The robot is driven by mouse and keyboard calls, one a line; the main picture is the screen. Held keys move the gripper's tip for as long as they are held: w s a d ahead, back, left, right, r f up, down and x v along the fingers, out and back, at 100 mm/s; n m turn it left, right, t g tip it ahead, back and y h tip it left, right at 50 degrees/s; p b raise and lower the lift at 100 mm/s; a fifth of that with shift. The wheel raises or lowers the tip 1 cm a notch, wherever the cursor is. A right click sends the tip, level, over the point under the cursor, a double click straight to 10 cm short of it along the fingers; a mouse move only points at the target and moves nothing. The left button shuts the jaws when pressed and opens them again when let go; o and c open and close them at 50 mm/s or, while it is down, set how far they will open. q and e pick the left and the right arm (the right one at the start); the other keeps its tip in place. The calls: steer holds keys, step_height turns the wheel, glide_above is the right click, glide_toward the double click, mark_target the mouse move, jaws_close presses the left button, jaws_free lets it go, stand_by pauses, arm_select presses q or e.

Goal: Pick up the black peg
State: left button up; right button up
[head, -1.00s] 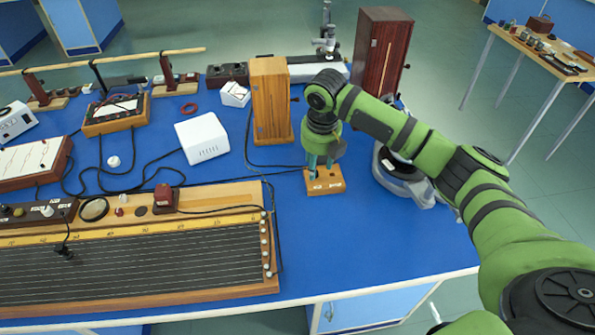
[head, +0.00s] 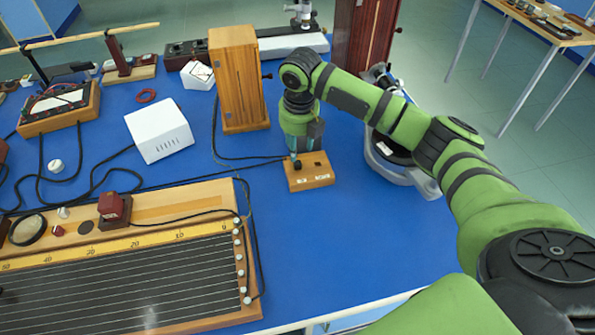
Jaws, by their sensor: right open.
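A small wooden block (head: 316,181) with white labels on its front sits on the blue bench. My right gripper (head: 296,158) points down over the left part of the block. Its fingers reach close to the block's top. A small black piece, seemingly the black peg (head: 297,164), shows at the fingertips on the left part of the block. The fingers hide much of it, and I cannot tell whether they touch it. The right gripper is open. My left gripper is not in view.
A tall wooden box (head: 240,85) stands just behind left of the gripper. A round grey-based instrument (head: 405,170) is close on the right. A white box (head: 160,130) and a long wire board (head: 130,280) lie left. Blue bench in front of the block is clear.

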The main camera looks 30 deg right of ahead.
mark_target(298, 162)
steer(key=f, duration=0.2)
steer(key=f+p, duration=0.1)
steer(key=f, duration=0.1)
steer(key=f+p, duration=0.1)
steer(key=f, duration=0.1)
steer(key=shift+w+d+f, duration=0.15)
steer(key=shift+w+d, duration=0.1)
steer(key=shift+w, duration=0.1)
steer(key=shift+w+f, duration=0.1)
steer(key=shift+f, duration=0.3)
jaws_close()
